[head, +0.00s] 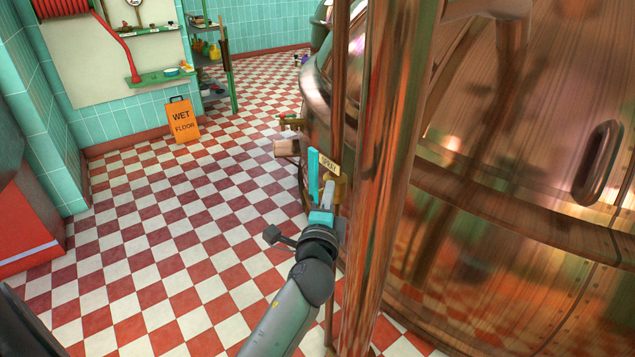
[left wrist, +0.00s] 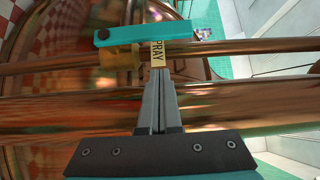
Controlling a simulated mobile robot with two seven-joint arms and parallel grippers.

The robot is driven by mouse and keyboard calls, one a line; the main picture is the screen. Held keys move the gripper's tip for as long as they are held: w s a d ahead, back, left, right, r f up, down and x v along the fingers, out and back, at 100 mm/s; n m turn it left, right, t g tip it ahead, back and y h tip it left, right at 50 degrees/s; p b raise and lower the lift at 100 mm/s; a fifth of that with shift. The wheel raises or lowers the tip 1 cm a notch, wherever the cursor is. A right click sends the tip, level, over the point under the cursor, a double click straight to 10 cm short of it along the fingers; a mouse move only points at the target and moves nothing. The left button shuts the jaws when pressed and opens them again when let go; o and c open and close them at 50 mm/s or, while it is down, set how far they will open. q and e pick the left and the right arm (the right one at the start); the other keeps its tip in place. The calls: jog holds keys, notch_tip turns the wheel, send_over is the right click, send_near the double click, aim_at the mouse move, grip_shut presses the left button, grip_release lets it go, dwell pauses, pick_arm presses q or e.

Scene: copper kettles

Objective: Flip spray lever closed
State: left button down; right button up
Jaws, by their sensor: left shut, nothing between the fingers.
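The spray lever (head: 313,175) is a teal bar on a brass valve by a thin copper pipe. It stands roughly upright in the head view, about in line with the pipe. A tan tag (head: 329,164) marks it as spray. In the left wrist view the lever (left wrist: 145,33) runs across the top, beyond the tag (left wrist: 157,52) and brass valve (left wrist: 114,57). My left gripper (head: 328,189) is shut and empty, its fingertips (left wrist: 158,74) close to the tag and the lever. I cannot tell whether they touch. My right gripper is in neither view.
A thick copper pipe (head: 383,170) stands just right of my left gripper. A large copper kettle (head: 480,170) fills the right side. An orange wet-floor sign (head: 183,121) stands by the back wall. The checkered floor (head: 180,220) to the left is open.

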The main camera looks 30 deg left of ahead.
aim_at(317, 182)
pick_arm(q)
jog(key=shift+w+a, duration=0.35)
jog(key=shift+a, duration=0.3)
jog(key=shift+w+a, duration=0.4)
jog(key=shift+a, duration=0.3)
jog(key=shift+w+a, duration=0.35)
jog(key=shift+a, duration=0.3)
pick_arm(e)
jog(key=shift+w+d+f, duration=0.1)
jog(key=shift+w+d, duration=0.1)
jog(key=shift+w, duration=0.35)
